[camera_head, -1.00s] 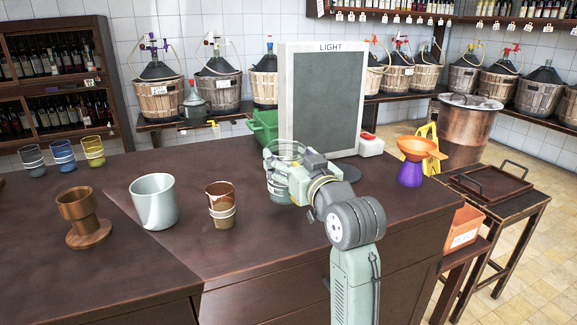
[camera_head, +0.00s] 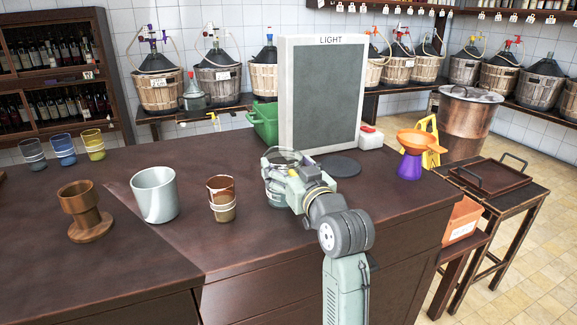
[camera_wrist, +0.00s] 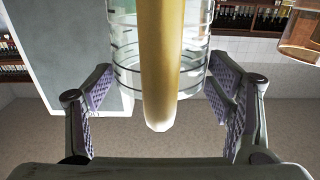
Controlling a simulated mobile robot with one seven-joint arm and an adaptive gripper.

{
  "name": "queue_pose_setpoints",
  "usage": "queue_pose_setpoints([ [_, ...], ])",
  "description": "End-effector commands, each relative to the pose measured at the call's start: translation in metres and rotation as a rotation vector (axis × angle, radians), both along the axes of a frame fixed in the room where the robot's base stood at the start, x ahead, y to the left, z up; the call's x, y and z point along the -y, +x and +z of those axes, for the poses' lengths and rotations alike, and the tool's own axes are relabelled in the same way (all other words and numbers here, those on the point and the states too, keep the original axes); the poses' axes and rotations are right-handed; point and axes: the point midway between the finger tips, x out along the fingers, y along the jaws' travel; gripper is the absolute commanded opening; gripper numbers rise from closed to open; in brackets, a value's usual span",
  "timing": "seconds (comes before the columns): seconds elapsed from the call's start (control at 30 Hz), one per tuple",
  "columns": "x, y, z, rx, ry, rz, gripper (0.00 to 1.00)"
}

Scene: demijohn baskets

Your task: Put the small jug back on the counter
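The small jug, clear glass with dark ring lines, is at my gripper on the counter's right part (camera_head: 400,195). In the head view the jug (camera_head: 275,190) is partly hidden by my gripper (camera_head: 288,181). In the wrist view, which appears upside down, the jug (camera_wrist: 125,60) fills the space between my fingers (camera_wrist: 160,85), with a long yellowish bar, perhaps its handle, in front of it. The fingers lie against the jug's two sides. The jug is upright and very low over the counter; I cannot tell whether its base touches.
A brown glass (camera_head: 222,198), a white cup (camera_head: 154,195) and a wooden goblet (camera_head: 85,212) stand to the left. An orange funnel on a purple base (camera_head: 410,167) is at right. Counter between is clear.

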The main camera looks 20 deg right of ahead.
Motion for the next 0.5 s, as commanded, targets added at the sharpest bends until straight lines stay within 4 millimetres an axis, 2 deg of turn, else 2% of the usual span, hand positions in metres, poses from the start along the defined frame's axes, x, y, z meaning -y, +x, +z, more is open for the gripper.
queue_pose_setpoints([
  [0.23, 0.0002, -0.0001, 0.0007, 0.000, 0.000, 0.000, 0.93],
  [0.5, 0.0003, -0.0002, 0.0008, 0.000, 0.000, 0.000, 0.93],
])
